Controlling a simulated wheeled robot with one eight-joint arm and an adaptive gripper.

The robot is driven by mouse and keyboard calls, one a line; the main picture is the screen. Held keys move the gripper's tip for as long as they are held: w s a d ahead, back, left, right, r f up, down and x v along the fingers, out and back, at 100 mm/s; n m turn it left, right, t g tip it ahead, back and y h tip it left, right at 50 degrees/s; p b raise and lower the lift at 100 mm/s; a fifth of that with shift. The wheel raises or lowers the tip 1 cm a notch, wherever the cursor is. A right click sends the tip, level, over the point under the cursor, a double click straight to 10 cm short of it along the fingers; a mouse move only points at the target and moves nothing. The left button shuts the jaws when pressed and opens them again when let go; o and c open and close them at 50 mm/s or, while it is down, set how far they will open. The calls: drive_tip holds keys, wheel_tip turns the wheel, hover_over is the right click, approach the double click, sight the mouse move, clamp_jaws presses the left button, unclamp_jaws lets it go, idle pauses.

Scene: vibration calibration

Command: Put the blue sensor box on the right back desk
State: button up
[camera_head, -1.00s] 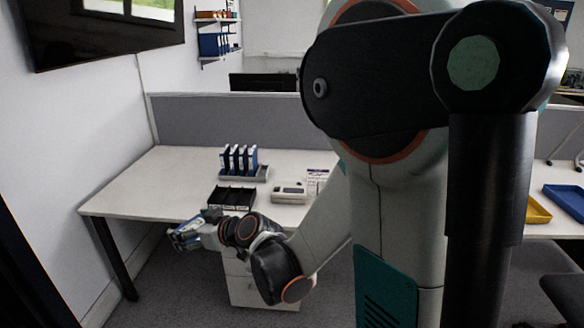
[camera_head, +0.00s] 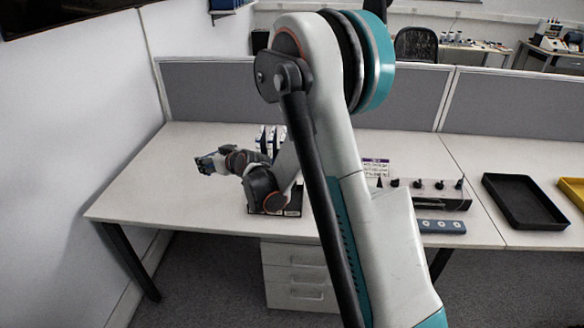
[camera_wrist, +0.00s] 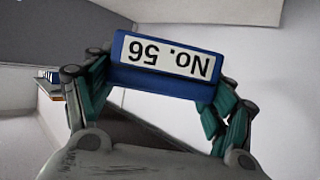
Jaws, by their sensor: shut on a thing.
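My gripper (camera_wrist: 160,92) is shut on the blue sensor box (camera_wrist: 168,88), which bears a white label reading "No. 56", upside down in the wrist view. The box sits between both fingers. In the head view the blue box (camera_head: 206,164) is small at the end of my gripper, over the left part of the white desk (camera_head: 150,190). Whether it touches the desk cannot be told. The desk at the right (camera_head: 530,165) is partly in view. Which desk is the right back one cannot be told.
A black tray (camera_head: 525,200) and a yellow tray (camera_head: 574,190) lie on the right desk. A black-knobbed rack (camera_head: 430,194) and a grey-blue strip (camera_head: 441,226) stand near the middle. A grey partition (camera_head: 210,95) runs behind the desks.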

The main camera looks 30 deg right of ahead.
hover_over(222, 210)
wheel_tip(222, 210, down, 2)
wheel_tip(222, 210, down, 20)
drive_tip(key=b, duration=0.7)
drive_tip(key=shift+w+f, duration=0.15)
drive_tip(key=shift+f, duration=0.1)
drive_tip(key=shift+r, duration=0.1)
